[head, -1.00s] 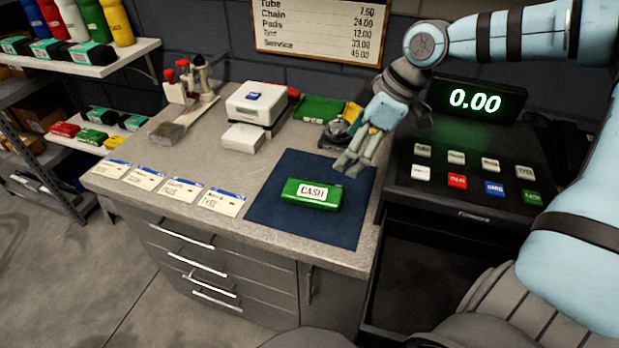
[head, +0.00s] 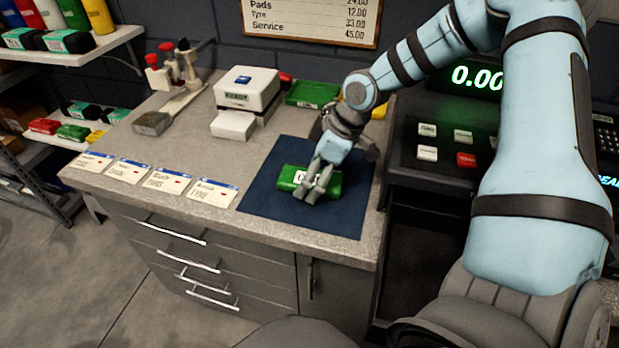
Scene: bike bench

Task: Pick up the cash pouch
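The green cash pouch (head: 331,186) lies on the dark blue mat (head: 268,195) on the bench top, its white label mostly covered by my fingers. My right gripper (head: 311,193) points down at the middle of the pouch, its fingers in front of or against it. Whether the fingers are closed on the pouch, or only over it, I cannot tell. My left gripper is not in view.
The cash register (head: 434,170) stands right of the mat, partly behind my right arm. A white printer-like box (head: 246,90) and a green tray (head: 312,93) stand behind the mat. Several cards (head: 168,180) lie along the front edge to the left.

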